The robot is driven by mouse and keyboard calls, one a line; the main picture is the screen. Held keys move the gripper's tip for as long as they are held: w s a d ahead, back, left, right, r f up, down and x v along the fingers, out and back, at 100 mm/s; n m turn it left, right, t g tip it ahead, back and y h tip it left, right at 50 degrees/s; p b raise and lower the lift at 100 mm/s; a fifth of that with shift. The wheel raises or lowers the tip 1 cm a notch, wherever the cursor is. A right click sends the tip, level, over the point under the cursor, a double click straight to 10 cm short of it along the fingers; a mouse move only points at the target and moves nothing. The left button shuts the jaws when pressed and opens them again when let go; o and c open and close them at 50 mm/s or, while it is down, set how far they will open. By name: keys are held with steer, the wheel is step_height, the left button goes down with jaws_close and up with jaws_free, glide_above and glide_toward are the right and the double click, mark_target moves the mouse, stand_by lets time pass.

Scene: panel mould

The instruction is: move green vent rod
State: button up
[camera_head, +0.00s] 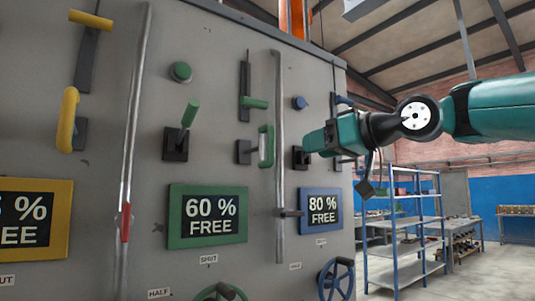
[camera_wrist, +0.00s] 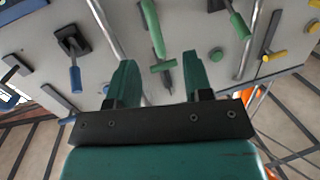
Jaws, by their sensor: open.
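The green vent rod is a dark upright bar with a green crosspiece (camera_head: 254,102) on the grey panel. In the wrist view the crosspiece (camera_wrist: 163,66) shows beyond and between my fingertips, with clear space on both sides. My gripper (camera_head: 312,141) is at the right of the panel in the head view. It is open and empty, and its two teal fingers (camera_wrist: 158,62) point at the panel. I cannot tell the exact gap from the fingertips to the rod.
A green loop handle (camera_head: 266,146) sits just below the rod. A grey vertical pipe (camera_head: 279,160) runs to its right and a green lever (camera_head: 190,113) stands to its left. Blue controls, including a blue knob (camera_head: 300,103), are near my gripper. Shelving (camera_head: 405,230) stands behind.

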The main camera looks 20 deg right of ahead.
mark_target(274, 140)
steer(key=shift+t, duration=0.5)
steer(key=w+a+r+p, duration=0.1)
steer(key=w+a+p, duration=0.1)
steer(key=w, duration=0.2)
steer(key=w+a+r+p, duration=0.1)
steer(key=w+a+p, duration=0.1)
steer(key=w, duration=0.3)
steer(key=w+a+r+p, duration=0.1)
steer(key=w+a+p, duration=0.1)
steer(key=w, duration=0.2)
steer(key=shift+w+a+r, duration=0.2)
steer(key=shift+w+r, duration=0.1)
steer(key=shift+w, duration=0.1)
steer(key=shift+w+a+f+p, duration=0.1)
steer(key=shift+w+a+p, duration=0.25)
steer(key=shift+w, duration=0.2)
steer(key=shift+d, duration=0.1)
jaws_close()
